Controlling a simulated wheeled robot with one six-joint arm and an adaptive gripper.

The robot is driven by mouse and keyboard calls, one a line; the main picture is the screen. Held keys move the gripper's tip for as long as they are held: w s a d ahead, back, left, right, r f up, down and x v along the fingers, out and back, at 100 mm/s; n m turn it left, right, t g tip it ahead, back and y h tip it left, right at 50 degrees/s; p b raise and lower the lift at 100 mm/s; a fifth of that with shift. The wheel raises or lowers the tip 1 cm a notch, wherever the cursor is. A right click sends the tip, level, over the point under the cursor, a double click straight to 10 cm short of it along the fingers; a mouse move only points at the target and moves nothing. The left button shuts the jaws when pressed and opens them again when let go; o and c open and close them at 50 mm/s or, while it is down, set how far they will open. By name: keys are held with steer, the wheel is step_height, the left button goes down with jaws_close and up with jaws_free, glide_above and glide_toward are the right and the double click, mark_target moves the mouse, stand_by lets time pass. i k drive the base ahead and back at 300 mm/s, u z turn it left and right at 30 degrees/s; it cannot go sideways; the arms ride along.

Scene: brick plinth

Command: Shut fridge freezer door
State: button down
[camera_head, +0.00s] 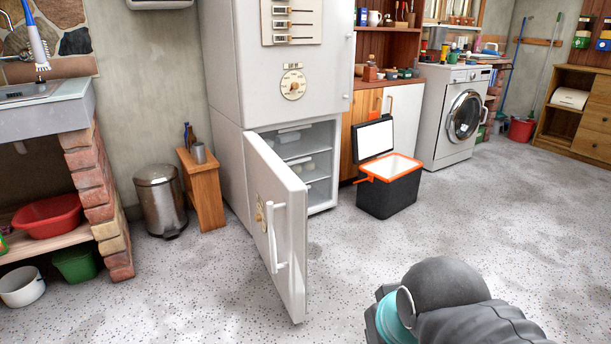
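The fridge freezer (275,85) is a tall white cabinet against the back wall. Its lower door (285,215) stands wide open, swung out toward me, with a white vertical handle (274,238) and a round dial on its outer face. The open compartment (308,160) shows shelves with a few pale items. The upper door (325,85) looks shut. Part of my arm, dark grey with a teal band, shows at the bottom right, apart from the door. My gripper's fingers are not visible.
A black cool box (388,196) with an orange rim and raised lid stands right of the open compartment. The speckled floor is clear in front and to the right.

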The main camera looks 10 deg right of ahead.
mark_target(275, 192)
steer(key=z, duration=0.3)
steer(key=i, duration=1.35)
steer(key=u, duration=0.55)
